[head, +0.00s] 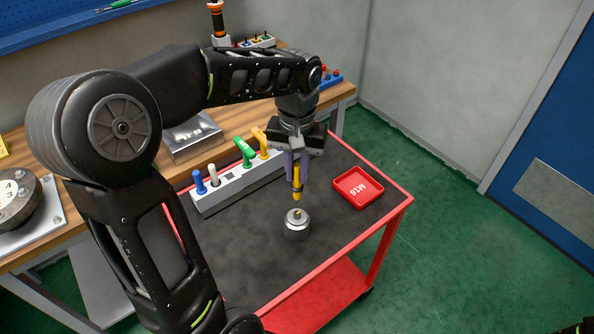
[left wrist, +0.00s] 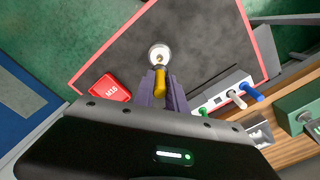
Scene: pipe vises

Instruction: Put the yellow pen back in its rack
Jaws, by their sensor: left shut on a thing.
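The yellow pen (head: 297,184) hangs upright, tip down, between the fingers of my left gripper (head: 297,170), which is shut on it. It also shows in the left wrist view (left wrist: 160,78). Its tip appears just above a round metal piece (head: 297,226) on the cart top; I cannot tell the exact gap. The pale rack (head: 226,190) lies to the left of the gripper. It holds a blue pen (head: 199,182), a white pen (head: 214,175), a green-handled piece (head: 244,151) and a yellow-orange piece (head: 261,141). My gripper partly hides the rack's right end.
A red tray marked M16 (head: 358,188) lies right of the gripper on the dark-topped red cart (head: 262,246). A wooden bench (head: 178,165) with a metal box (head: 193,137) stands behind. The cart's front area is clear.

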